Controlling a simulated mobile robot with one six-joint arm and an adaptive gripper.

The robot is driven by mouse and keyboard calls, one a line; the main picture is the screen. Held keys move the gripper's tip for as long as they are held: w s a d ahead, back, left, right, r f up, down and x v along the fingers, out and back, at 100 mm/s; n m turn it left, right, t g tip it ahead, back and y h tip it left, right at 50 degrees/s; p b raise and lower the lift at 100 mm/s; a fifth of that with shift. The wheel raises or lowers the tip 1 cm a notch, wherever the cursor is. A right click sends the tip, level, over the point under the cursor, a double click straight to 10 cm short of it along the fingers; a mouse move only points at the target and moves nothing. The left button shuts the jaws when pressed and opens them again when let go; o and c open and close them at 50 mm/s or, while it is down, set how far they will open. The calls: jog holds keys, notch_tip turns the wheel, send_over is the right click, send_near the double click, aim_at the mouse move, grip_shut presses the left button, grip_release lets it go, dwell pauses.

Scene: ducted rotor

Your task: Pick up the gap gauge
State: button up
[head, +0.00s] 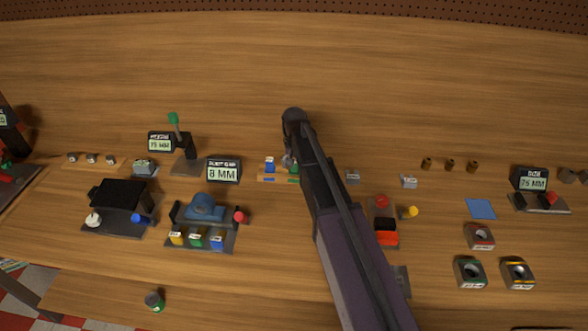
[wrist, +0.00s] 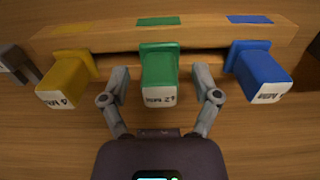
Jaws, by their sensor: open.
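Three gap gauges stand in a row in a wooden rack (wrist: 105,37) in the wrist view: a yellow one (wrist: 67,72) on the left, a green one (wrist: 158,65) in the middle, a blue one (wrist: 260,70) on the right. Their white labels face me; the green one appears to read 12 MM, the others are hard to read. My gripper (wrist: 160,80) is open, one finger on each side of the green gauge, with gaps showing. In the head view the blue gauge (head: 270,165) shows at the rack; my arm hides the yellow one.
A display (head: 224,170) reading 8 MM stands left of the rack. In front of it is a fixture (head: 205,209) with labelled yellow, green and blue blocks. A black box (head: 120,194) is further left. The bench behind the rack is clear.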

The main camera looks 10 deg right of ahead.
grip_shut()
dwell(0.3)
jog(key=shift+r, duration=0.2)
notch_tip(320, 180, up, 4)
jog(key=p, duration=0.4)
jog(key=shift+f, duration=0.2)
jog(key=s+d+r+p, duration=0.1)
jog(key=s, duration=1.5)
jog(key=shift+d, duration=0.4)
jog(key=shift+s, duration=0.15)
